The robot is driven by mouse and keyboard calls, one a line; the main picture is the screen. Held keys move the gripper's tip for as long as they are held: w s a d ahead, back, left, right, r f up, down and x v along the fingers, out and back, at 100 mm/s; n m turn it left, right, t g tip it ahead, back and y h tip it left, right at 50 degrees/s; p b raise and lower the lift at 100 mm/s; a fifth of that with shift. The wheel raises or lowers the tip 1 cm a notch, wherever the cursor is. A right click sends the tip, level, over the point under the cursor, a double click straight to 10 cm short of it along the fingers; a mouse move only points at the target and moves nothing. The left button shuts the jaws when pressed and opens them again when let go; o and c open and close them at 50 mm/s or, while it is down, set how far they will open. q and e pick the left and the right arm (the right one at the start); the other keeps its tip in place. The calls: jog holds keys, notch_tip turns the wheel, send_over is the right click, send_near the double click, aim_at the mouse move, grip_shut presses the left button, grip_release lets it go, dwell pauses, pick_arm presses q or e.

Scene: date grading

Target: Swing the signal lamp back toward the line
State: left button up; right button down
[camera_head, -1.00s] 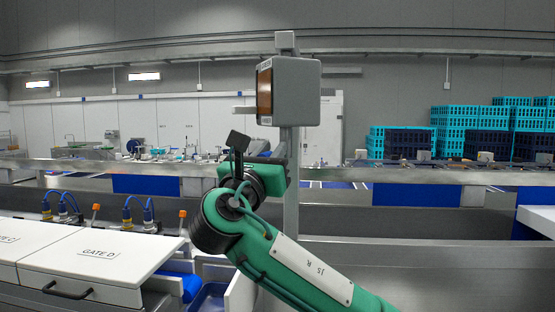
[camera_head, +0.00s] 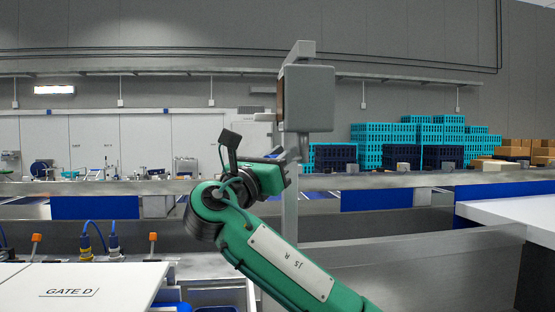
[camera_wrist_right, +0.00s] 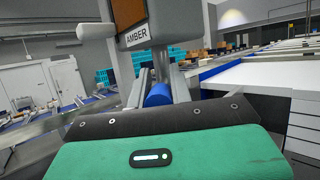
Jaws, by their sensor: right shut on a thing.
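The signal lamp is a grey box (camera_head: 308,98) on an upright grey post (camera_head: 290,215). Its amber face shows only as a thin strip at the box's left edge in the head view. In the right wrist view, the amber face (camera_wrist_right: 122,68) and an AMBER label (camera_wrist_right: 137,36) show above the jaws. My right gripper (camera_head: 297,150) is just below the box, beside the post. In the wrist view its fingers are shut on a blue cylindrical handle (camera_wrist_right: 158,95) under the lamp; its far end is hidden. My left gripper is out of view.
A white GATE D lid (camera_head: 105,285) lies at the lower left, with cabled connectors (camera_head: 100,245) behind it. A steel rail with blue panels (camera_head: 95,207) runs across behind the lamp. Teal and dark crates (camera_head: 390,140) stand behind. A white table (camera_head: 515,212) is at the right.

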jog(key=shift+r, duration=0.1)
dwell(0.3)
jog(key=c, duration=1.4)
grip_release()
jog(key=shift+o, duration=0.7)
jog(key=shift+a, duration=0.1)
jog(key=shift+s+a+f, duration=0.15)
jog(key=shift+s+f, duration=0.05)
jog(key=shift+f, duration=0.1)
jog(key=b+v, duration=0.5)
jog(key=v, duration=0.8)
jog(key=shift+a+b, duration=0.2)
jog(key=shift+b, duration=0.1)
